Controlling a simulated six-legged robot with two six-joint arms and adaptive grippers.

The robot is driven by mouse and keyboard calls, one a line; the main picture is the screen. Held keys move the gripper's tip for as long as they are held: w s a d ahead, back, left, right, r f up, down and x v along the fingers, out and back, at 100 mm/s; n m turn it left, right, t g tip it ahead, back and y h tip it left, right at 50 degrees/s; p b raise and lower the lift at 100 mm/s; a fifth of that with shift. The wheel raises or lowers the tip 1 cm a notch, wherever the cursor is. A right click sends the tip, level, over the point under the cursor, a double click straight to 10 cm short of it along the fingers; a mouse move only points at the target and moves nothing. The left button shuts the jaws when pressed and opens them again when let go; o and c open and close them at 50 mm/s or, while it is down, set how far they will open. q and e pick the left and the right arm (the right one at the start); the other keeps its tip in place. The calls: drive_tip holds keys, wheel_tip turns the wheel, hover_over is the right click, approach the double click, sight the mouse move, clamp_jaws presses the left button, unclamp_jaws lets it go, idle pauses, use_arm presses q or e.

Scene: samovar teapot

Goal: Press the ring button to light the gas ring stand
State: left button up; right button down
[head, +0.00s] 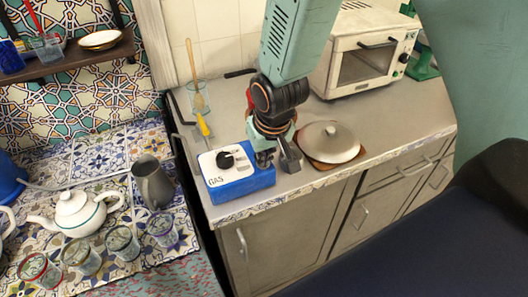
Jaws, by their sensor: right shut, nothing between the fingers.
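A blue box (240,184) with a white top marked GAS stands at the counter's left front corner. A black knob (225,159) sits on its white top. I cannot tell whether this knob is the ring button, and I see no flame. My right gripper (278,164) reaches down from the top and is shut and empty. In the picture it is just right of the knob, over the box's right end. Its fingers hide part of the box, and I cannot tell whether they touch it. My left gripper is not in view.
A grey lidded dish (329,142) on a brown board is close right of the gripper. A white toaster oven (366,55) stands behind. A glass with utensils (198,98) is at the back left. The tiled table at left holds a teapot (76,212), a metal jug (152,182) and several glasses.

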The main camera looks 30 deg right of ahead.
drive_tip(key=shift+s+r+p, duration=0.1)
drive_tip(key=shift+r+p, duration=2.35)
drive_tip(key=shift+p, duration=0.25)
drive_tip(key=p+v, duration=0.1)
drive_tip(key=v, duration=0.8)
drive_tip(key=shift+p, duration=0.3)
